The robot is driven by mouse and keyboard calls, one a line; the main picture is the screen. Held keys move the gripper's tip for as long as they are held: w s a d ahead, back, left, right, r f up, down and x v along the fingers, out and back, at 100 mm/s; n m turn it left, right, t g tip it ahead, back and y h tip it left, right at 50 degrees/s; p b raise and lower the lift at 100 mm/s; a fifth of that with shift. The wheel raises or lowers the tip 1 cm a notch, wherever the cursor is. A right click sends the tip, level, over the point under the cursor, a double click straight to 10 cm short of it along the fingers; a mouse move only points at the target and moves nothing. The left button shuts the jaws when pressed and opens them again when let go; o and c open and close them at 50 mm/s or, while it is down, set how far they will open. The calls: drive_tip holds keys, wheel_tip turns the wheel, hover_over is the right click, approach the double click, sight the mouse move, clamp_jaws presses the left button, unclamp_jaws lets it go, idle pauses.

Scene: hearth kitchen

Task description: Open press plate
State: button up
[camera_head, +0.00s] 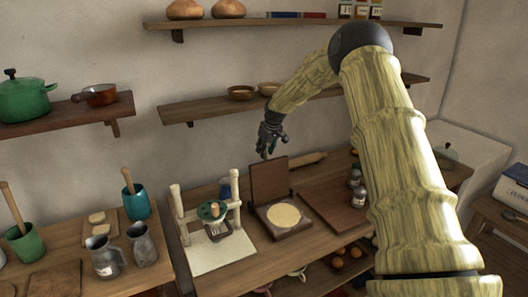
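The press on the table is a wooden one with a square base (296,231) and a hinged upper plate (269,180). The upper plate stands roughly upright at the back of the base, so the press shows open. A pale round of dough (283,214) lies on the base. My gripper (267,149) is just above the upper plate's top edge, pointing down. Its fingers are small and dark here. I cannot tell whether they touch the plate or how far apart they are.
A white-framed stand with a green top (212,210) is left of the press. A wooden board (337,208) and jars (359,196) are to the right. A rolling pin (305,160) lies behind. A shelf with bowls (241,93) is above. Metal jugs (105,257) stand at left.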

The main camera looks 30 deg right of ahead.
drive_tip(key=shift+o, duration=0.5)
drive_tip(key=shift+s+r, duration=0.1)
drive_tip(key=shift+r, duration=0.15)
drive_tip(key=shift+f, duration=0.2)
drive_tip(key=v, duration=1.2)
drive_tip(key=shift+r, duration=0.15)
